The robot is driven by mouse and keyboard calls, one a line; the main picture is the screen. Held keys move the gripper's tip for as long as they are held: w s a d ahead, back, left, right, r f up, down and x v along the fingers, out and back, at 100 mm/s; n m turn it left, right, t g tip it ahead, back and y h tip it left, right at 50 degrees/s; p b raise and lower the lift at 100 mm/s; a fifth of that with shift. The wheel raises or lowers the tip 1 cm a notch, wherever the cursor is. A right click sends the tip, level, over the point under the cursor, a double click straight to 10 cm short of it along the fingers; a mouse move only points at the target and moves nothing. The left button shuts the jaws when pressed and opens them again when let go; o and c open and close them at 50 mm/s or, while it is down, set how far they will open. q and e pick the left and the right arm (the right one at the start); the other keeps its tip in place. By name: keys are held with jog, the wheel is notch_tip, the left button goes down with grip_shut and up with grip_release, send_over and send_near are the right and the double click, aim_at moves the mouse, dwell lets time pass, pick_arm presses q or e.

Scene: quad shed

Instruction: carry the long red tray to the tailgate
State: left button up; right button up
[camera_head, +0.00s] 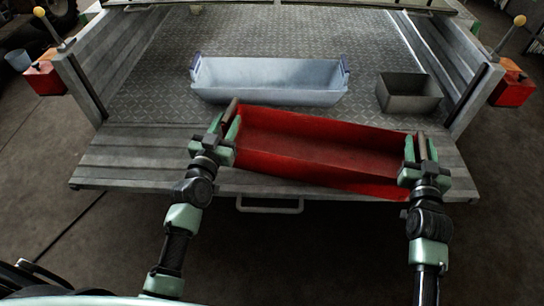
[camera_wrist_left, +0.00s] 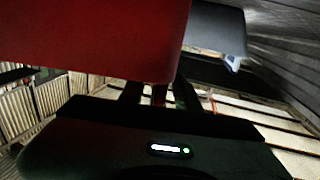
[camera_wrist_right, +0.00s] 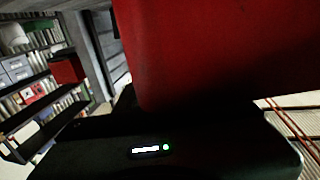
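The long red tray (camera_head: 315,146) is held between my two grippers over the lowered tailgate (camera_head: 130,160). It tilts in the picture, its left end further back than its right. My left gripper (camera_head: 229,126) is shut on the left end handle. My right gripper (camera_head: 416,150) is shut on the right end handle. The tray's red side fills much of the left wrist view (camera_wrist_left: 90,35) and the right wrist view (camera_wrist_right: 220,50). The fingertips are hidden in both wrist views. I cannot tell whether the tray's underside touches the tailgate.
A pale blue-grey trough (camera_head: 270,78) stands on the metal bed just behind the red tray. A small dark grey bin (camera_head: 408,93) stands to its right. Side walls (camera_head: 100,60) edge the bed. The left part of the tailgate is bare.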

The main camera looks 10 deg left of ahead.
pick_arm(q)
jog(key=s, duration=0.8)
jog(key=shift+s+a, duration=0.1)
jog(key=shift+s, duration=0.05)
pick_arm(e)
jog(key=shift+s, duration=0.15)
pick_arm(q)
jog(key=shift+s, duration=0.55)
pick_arm(e)
jog(key=s, duration=1.1)
jog(key=shift+s+a, duration=0.2)
jog(key=shift+s, duration=0.2)
pick_arm(q)
jog(key=shift+r, duration=0.15)
pick_arm(e)
jog(key=shift+r, duration=0.15)
